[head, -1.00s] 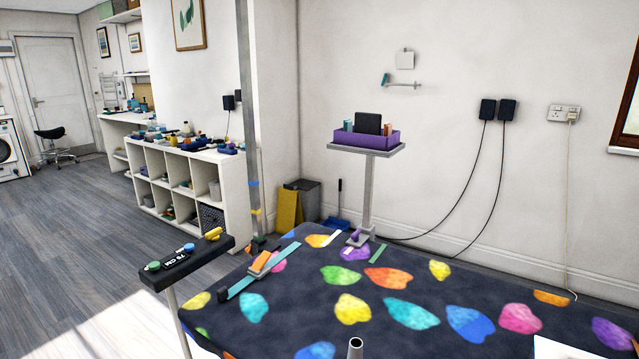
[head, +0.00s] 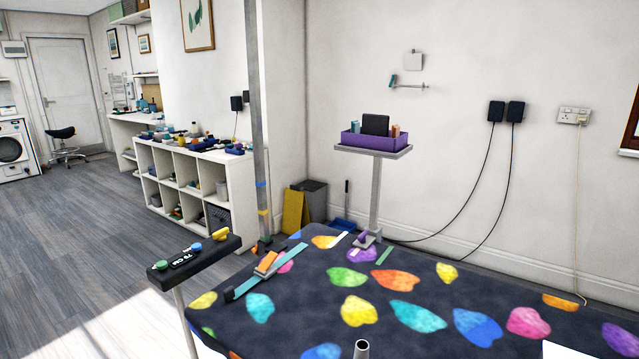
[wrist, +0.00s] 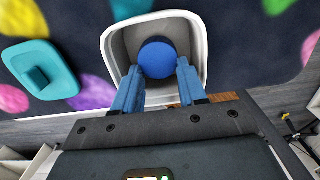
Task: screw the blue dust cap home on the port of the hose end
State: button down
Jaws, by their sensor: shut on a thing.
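In the wrist view, my gripper (wrist: 157,72) has its two blue fingers shut on the round blue dust cap (wrist: 157,55). The cap's flat round face shows between and just beyond the fingertips. Behind it is a white-rimmed tray (wrist: 150,16) with a grey inside; I cannot tell the gap between cap and tray. The port of the hose end is not clearly visible in the wrist view. In the head view, a grey tube end (head: 361,350) stands at the bottom edge, mostly cut off; I cannot tell whether it is the port. My gripper is outside the head view.
A teal block-like thing (wrist: 40,68) lies left of the tray on the dark, colour-patched table top (head: 290,322). A small stand with coloured knobs (head: 193,254) is at the table's left. A purple caddy (head: 372,143) stands on a post behind. Much of the table is clear.

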jog(key=shift+r, duration=0.15)
dwell(0.4)
jog(key=shift+r+p, duration=2.05)
jog(key=shift+r, duration=0.6)
